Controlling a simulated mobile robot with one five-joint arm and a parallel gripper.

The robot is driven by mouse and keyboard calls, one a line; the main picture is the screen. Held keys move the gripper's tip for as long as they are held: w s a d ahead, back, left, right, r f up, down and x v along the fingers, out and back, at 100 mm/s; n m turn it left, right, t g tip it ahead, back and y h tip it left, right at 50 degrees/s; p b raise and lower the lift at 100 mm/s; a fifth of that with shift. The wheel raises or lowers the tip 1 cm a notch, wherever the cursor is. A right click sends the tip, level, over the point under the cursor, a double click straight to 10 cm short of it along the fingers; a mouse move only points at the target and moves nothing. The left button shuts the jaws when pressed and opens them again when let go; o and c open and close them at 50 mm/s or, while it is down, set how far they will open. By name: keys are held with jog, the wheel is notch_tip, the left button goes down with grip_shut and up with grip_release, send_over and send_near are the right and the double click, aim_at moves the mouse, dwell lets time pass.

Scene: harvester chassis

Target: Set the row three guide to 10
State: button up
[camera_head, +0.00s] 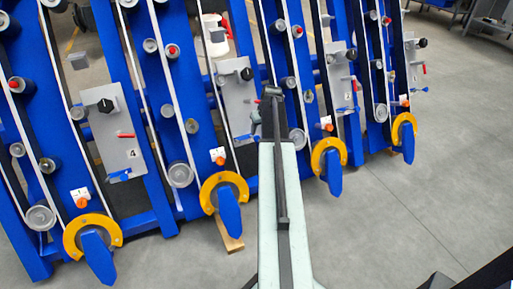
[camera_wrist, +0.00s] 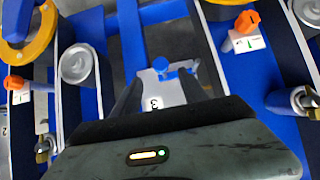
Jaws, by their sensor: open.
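The row three plate (camera_wrist: 172,92) is grey and marked with a 3. In the wrist view it lies beyond my gripper (camera_wrist: 158,92), between the two dark fingers, which are apart and empty. A blue handle (camera_wrist: 176,66) sits at its end, apart from the fingers. In the head view, the grey plate (camera_head: 236,88) just left of my arm has a black knob (camera_head: 246,74); its lower part is partly hidden by my arm. Orange knobs on small white dials sit low on the rows, one at the upper right of the wrist view (camera_wrist: 246,22). The dial readings are too small to tell.
A plate marked 4 (camera_head: 115,135) stands further left, with black, red and blue controls. Yellow rings (camera_head: 223,178) with blue levers stick out at the row bottoms. Rollers (camera_wrist: 78,64) flank the plate closely. Grey floor (camera_head: 420,200) is clear at the right.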

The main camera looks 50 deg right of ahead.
aim_at(257, 137)
jog(key=b+x, duration=0.7)
jog(key=x, duration=0.1)
jog(key=shift+a, duration=0.1)
jog(key=shift+r, duration=0.15)
grip_shut()
dwell(1.1)
